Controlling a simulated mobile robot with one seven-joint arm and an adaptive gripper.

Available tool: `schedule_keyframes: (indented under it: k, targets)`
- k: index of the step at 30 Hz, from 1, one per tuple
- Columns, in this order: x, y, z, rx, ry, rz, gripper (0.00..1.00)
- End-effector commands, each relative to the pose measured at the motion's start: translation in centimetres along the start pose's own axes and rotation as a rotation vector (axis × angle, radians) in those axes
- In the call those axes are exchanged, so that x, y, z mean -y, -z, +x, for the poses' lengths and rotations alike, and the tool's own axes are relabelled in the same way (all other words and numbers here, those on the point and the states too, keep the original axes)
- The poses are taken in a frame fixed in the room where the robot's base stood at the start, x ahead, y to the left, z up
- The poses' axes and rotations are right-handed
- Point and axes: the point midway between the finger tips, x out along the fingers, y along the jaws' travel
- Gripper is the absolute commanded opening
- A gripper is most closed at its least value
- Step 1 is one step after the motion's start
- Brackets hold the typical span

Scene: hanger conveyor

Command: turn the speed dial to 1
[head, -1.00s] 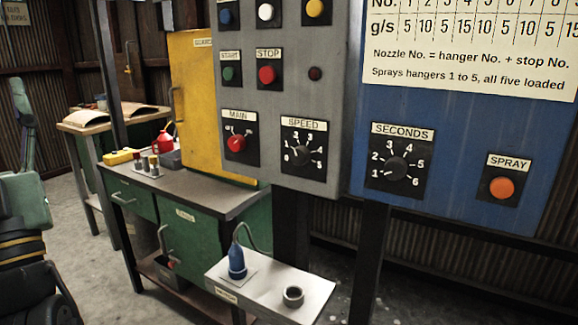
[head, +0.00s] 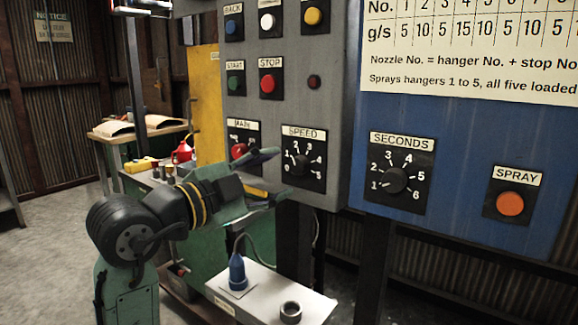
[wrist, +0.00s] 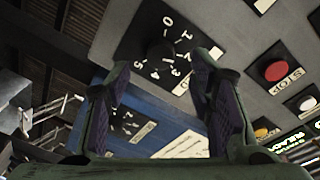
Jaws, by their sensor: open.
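The speed dial (head: 301,165) is a black knob on a black plate with numbers around it and a SPEED label above, on the grey panel. I cannot clearly read its pointer now. My gripper (head: 280,177) is open and empty, pointing at the dial from the left in the head view. In the wrist view, the dial's knob (wrist: 160,54) shows between and beyond my spread fingertips (wrist: 162,70). The fingers look short of the knob, with no contact visible.
The seconds dial (head: 396,180) and orange spray button (head: 510,204) are on the blue panel at right. A white shelf (head: 262,292) is below.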

Motion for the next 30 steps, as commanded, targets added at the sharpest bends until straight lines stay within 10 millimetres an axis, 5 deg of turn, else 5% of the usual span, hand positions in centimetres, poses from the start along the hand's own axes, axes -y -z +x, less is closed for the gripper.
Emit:
schedule_keyframes:
  k: [10, 20, 30]
  targets:
    - [0.1, 0.0, 4.6, -0.001, 0.002, -0.001, 0.49]
    - [0.1, 0.0, 5.0, 0.0, 0.004, 0.0, 0.49]
    - [0.1, 0.0, 4.9, 0.0, 0.004, 0.0, 0.27]
